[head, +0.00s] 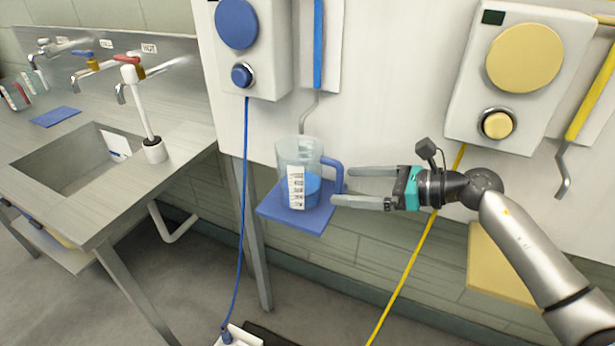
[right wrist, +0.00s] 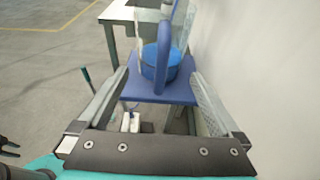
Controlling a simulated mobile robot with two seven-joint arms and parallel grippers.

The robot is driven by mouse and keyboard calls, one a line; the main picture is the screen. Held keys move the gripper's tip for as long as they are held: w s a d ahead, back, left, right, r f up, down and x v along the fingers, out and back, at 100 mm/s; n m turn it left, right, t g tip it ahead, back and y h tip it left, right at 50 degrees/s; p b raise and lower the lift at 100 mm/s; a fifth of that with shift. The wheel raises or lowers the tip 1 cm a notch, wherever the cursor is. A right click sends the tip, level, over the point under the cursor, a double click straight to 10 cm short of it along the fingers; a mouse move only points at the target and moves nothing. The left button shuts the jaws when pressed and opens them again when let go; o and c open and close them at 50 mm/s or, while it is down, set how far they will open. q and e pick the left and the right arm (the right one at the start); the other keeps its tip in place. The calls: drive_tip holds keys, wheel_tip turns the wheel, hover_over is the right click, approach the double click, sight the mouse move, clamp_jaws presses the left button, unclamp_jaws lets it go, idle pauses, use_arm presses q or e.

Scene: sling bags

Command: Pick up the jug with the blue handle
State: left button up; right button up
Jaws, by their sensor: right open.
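The clear jug (head: 297,160) with a blue handle (head: 333,175) stands upright on a small blue shelf (head: 285,215) below the wall unit. It has a white scale label and blue at its bottom. Its handle points right, toward my right gripper (head: 341,186). That gripper is open, with its fingertips close to the handle. In the right wrist view the jug's handle (right wrist: 164,52) appears ahead, centred between the two spread fingers (right wrist: 157,92). Whether a finger touches the handle I cannot tell.
A blue dispenser (head: 265,60) with a blue hose hangs above the shelf, and a metal hook hangs behind the jug. A yellow dispenser (head: 520,80) and yellow hose are on the right. A steel sink counter (head: 190,140) with a brush stands on the left.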

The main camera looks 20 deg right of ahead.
sight(312, 178)
drive_tip(key=shift+x, duration=1.2)
drive_tip(key=x, duration=0.3)
drive_tip(key=shift+w, duration=0.25)
drive_tip(key=shift+w+a+f, duration=0.2)
drive_tip(key=shift+w+a, duration=0.15)
drive_tip(key=shift+a, duration=0.05)
use_arm(q)
drive_tip(key=shift+w+d, duration=0.55)
drive_tip(key=shift+w, duration=0.3)
use_arm(e)
drive_tip(key=shift+c, duration=0.2)
drive_tip(key=c, duration=0.8)
use_arm(q)
drive_tip(key=shift+s+a, duration=0.2)
drive_tip(key=shift+s, duration=0.05)
use_arm(e)
drive_tip(key=c, duration=0.6)
